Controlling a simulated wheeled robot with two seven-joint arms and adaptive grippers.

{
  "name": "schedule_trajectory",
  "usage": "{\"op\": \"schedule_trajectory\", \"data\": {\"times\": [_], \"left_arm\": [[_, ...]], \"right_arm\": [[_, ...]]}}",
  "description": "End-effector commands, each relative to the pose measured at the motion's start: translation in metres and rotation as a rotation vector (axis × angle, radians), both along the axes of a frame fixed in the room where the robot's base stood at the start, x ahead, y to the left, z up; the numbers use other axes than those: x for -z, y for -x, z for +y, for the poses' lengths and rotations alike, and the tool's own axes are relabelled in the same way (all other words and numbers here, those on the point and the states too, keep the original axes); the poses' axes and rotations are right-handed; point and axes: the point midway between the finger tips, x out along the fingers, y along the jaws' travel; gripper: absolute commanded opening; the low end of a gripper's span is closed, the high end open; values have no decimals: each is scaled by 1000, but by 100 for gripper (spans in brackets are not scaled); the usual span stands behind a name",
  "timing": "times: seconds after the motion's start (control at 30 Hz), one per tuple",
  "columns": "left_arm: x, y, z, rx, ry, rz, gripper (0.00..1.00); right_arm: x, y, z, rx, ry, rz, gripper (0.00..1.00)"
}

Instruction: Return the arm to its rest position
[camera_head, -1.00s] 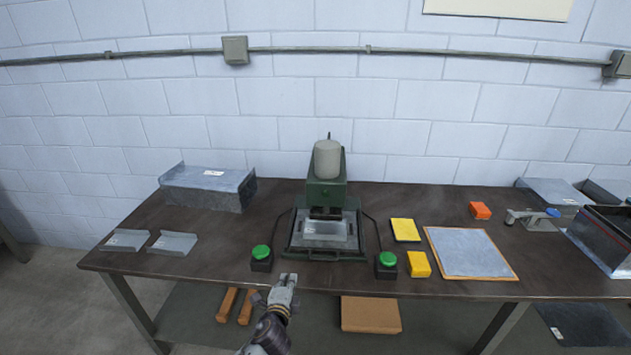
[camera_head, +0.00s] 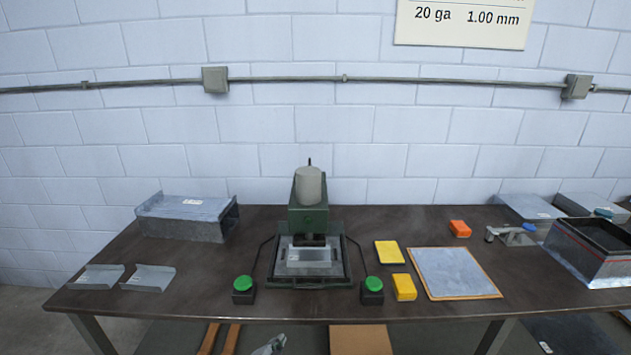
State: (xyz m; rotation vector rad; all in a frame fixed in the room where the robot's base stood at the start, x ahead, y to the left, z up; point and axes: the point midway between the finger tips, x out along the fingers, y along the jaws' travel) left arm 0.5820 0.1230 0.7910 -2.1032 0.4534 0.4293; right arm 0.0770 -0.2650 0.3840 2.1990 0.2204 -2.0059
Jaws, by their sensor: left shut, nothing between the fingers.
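My left gripper (camera_head: 272,346) shows at the bottom edge, below the table's front edge and in front of the press. Its fingers are shut and empty; the rest of my left arm is out of the picture. My right gripper is not in view. The green press (camera_head: 308,217) stands on the workbench (camera_head: 200,290) with a sheet metal piece (camera_head: 308,257) in its bed. A green button (camera_head: 243,284) is at the press's left, and another green button (camera_head: 373,285) is at its right.
Two bent metal pieces (camera_head: 148,277) and a larger metal duct section (camera_head: 187,217) lie at the left. A yellow pad (camera_head: 389,252), a yellow block (camera_head: 404,287), an orange block (camera_head: 460,229), a flat sheet (camera_head: 453,272), a clamp (camera_head: 512,235) and a metal box (camera_head: 590,252) are at the right.

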Motion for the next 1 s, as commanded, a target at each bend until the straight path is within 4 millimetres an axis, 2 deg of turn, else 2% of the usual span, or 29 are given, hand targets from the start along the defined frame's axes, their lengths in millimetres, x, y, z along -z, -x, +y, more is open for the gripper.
{"op": "schedule_trajectory", "data": {"times": [0.03, 0.1, 0.27, 0.47, 0.77, 1.0], "left_arm": [[20, 5, 6, -16, 24, 36, 0], [45, 11, 14, -43, 63, 82, 0], [100, 31, 36, -112, 144, 185, 0], [168, 68, 64, -214, 227, 314, 0], [262, 149, 107, -386, 316, 499, 0], [326, 235, 136, -526, 348, 646, 0]], "right_arm": [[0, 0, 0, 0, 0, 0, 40], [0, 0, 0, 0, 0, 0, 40], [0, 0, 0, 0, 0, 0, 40], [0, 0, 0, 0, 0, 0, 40], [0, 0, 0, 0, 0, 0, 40], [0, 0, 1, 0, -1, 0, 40]]}}
